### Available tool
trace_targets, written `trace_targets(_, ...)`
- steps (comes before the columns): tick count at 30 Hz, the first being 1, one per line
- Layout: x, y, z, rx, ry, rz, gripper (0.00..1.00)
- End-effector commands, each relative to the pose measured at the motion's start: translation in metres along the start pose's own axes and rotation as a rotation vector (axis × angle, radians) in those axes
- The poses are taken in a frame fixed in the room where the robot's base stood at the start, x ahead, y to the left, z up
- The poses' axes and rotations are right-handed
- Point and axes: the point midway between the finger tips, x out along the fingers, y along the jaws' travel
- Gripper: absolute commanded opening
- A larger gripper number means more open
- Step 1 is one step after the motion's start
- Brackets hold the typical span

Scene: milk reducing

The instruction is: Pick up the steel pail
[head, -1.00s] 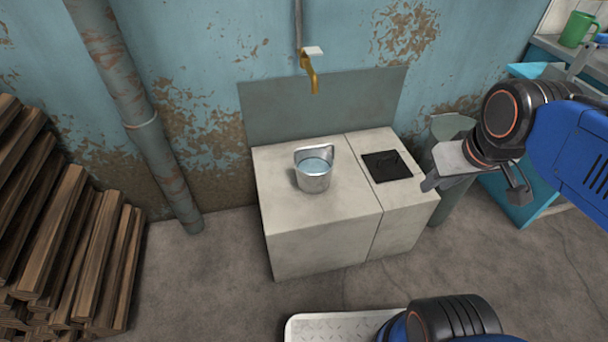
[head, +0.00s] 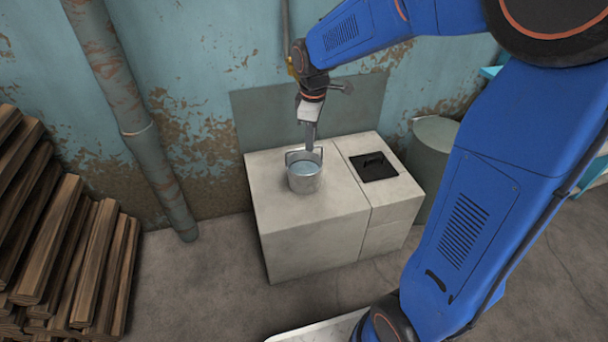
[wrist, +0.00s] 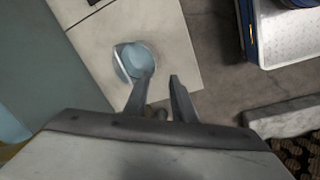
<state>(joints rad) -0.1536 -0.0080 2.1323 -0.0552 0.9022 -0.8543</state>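The steel pail (head: 304,184) stands upright on the pale block counter, with pale bluish liquid inside and its handle raised at the back rim. It also shows in the wrist view (wrist: 121,64), beyond my left finger, which overlaps its near edge. My gripper (head: 310,146) points down just above the pail's back rim in the head view. In the wrist view my gripper (wrist: 160,78) has its two fingers apart with nothing between them. The head view does not show whether a finger touches the handle.
The counter (head: 315,235) has a black lidded square (head: 373,167) right of the pail. A brass tap on the wall is mostly hidden by my arm. Stacked wood (head: 65,250) lies at left, a pipe (head: 140,130) runs down the wall, and a grey-green drum (head: 432,150) stands right.

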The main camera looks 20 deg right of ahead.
Motion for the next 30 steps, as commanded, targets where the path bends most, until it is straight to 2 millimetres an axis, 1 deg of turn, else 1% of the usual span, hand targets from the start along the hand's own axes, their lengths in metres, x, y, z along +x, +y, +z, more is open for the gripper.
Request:
trace_targets(1,0.009,0.005,-0.008,-0.034,-0.009,-0.01,0.24)
trace_targets(3,0.018,0.011,-0.017,-0.075,-0.016,-0.017,0.24)
trace_targets(9,0.033,0.018,-0.029,-0.136,-0.025,-0.029,0.24)
trace_targets(11,0.038,0.019,-0.03,-0.14,-0.027,-0.031,0.24)
trace_targets(14,0.052,0.018,-0.029,-0.142,-0.027,-0.032,0.24)
trace_targets(24,0.112,0.016,-0.027,-0.14,-0.027,-0.033,0.24)
trace_targets(30,0.142,0.015,-0.027,-0.14,-0.027,-0.032,0.24)
